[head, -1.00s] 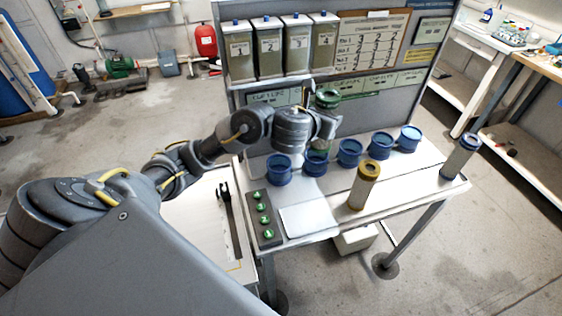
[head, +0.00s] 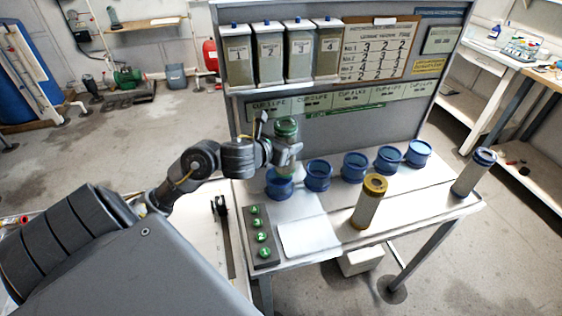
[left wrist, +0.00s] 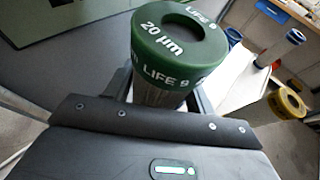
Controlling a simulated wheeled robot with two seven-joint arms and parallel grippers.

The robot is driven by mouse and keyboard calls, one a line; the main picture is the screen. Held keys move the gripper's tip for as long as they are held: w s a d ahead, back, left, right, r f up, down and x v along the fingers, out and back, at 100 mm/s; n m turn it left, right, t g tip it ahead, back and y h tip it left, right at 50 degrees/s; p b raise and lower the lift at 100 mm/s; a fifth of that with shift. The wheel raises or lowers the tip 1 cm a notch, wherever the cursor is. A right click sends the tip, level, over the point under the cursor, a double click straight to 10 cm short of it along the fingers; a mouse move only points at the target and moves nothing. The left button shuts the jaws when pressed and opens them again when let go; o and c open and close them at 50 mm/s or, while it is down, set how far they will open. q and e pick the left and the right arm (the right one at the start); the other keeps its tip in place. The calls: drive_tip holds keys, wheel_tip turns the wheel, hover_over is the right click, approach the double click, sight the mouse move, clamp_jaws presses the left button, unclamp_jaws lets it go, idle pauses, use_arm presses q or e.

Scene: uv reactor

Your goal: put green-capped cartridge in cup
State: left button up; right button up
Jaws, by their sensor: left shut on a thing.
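The green-capped cartridge (head: 286,128) is upright in my left gripper (head: 287,152), which is shut on it. The left wrist view shows its green cap (left wrist: 180,47) close up, printed "20 µm" and "LIFE", with a hole in the top. A row of several blue cups stands along the back of the bench. The cartridge is over the leftmost cup (head: 279,184). Gripper and cartridge partly cover that cup's back, and I cannot tell whether the cartridge's lower end is inside its rim. My right gripper is not in view.
A yellow-capped cartridge (head: 369,203) and a blue-capped cartridge (head: 474,172) stand on the bench (head: 410,195). A panel with green buttons (head: 261,237) sits at the front left. Numbered containers (head: 285,52) hang on the back panel above the cups.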

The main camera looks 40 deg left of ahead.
use_arm(q)
drive_tip(key=shift+s+a+f, duration=0.3)
drive_tip(key=shift+a+f, duration=0.15)
drive_tip(key=shift+f, duration=0.15)
drive_tip(key=shift+a, duration=0.1)
drive_tip(key=shift+a+f, duration=0.1)
drive_tip(key=shift+f, duration=0.1)
drive_tip(key=shift+s+a+f+b, duration=0.1)
drive_tip(key=shift+s+f+b, duration=0.1)
drive_tip(key=shift+f+b, duration=0.7)
drive_tip(key=shift+f, duration=0.75)
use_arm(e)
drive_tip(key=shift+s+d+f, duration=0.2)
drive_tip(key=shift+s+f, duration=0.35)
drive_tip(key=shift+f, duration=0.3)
use_arm(q)
drive_tip(key=shift+f+b, duration=0.5)
drive_tip(key=shift+f, duration=0.1)
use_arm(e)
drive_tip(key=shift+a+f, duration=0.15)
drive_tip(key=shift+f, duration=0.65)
